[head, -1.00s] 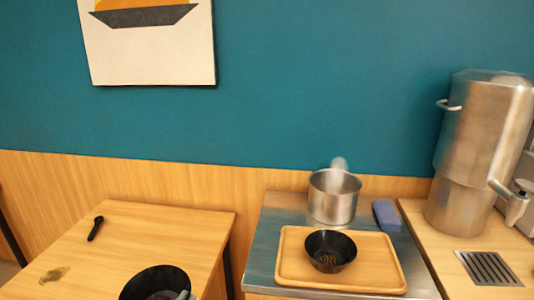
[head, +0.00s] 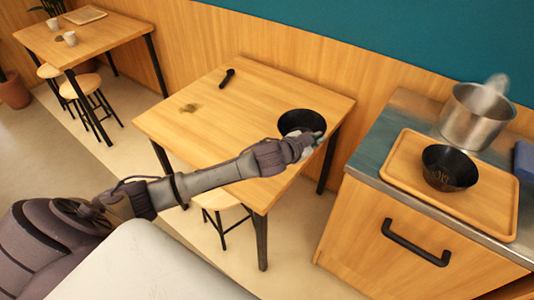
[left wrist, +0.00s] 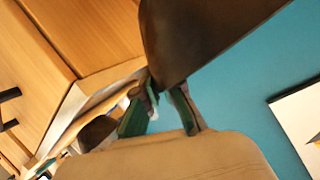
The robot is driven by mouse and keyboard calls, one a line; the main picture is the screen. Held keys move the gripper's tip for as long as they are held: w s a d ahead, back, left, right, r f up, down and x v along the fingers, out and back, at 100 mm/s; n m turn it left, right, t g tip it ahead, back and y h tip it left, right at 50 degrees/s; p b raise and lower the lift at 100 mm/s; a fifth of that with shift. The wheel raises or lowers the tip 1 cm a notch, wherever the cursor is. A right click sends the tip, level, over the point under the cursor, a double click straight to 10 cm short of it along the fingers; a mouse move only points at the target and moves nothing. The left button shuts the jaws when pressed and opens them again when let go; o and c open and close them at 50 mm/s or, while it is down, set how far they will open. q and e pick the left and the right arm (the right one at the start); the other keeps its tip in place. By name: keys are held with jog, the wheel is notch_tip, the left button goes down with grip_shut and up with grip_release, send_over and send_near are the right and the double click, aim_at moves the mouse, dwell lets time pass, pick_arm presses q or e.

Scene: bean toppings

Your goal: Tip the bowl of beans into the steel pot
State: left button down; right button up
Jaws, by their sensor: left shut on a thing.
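My left gripper (head: 312,142) reaches in from the left and is shut on the rim of a black bowl (head: 299,120) at the right side of the wooden table. In the left wrist view its green-padded fingers (left wrist: 160,108) pinch the edge of the dark bowl (left wrist: 205,35). I cannot see what is in this bowl, or tell whether it is clear of the tabletop. The steel pot (head: 468,122) stands upright on the steel counter to the right. My right gripper is not in view.
A second black bowl (head: 449,170) sits on a wooden tray (head: 405,165) in front of the pot. A blue block (head: 523,160) lies right of it. A black utensil (head: 227,78) lies on the wooden table (head: 205,130). A gap separates table and counter.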

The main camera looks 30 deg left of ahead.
pick_arm(q)
jog(key=shift+w+a, duration=0.2)
jog(key=shift+w, duration=0.1)
jog(key=shift+f, duration=0.1)
jog(key=shift+s+a+f+p, duration=0.15)
jog(key=shift+s+a+f, duration=0.4)
jog(key=shift+a+f, duration=1.25)
jog(key=shift+s+a+f+p, duration=0.15)
jog(key=shift+s+a+f, duration=0.4)
jog(key=shift+a+f, duration=1.25)
jog(key=shift+s+a+f+p, duration=0.15)
jog(key=shift+s+a+f, duration=0.4)
jog(key=shift+a+f, duration=1.25)
jog(key=shift+a+r, duration=0.1)
jog(key=shift+a, duration=0.05)
jog(key=c, duration=1.8)
grip_release()
jog(key=o, duration=0.5)
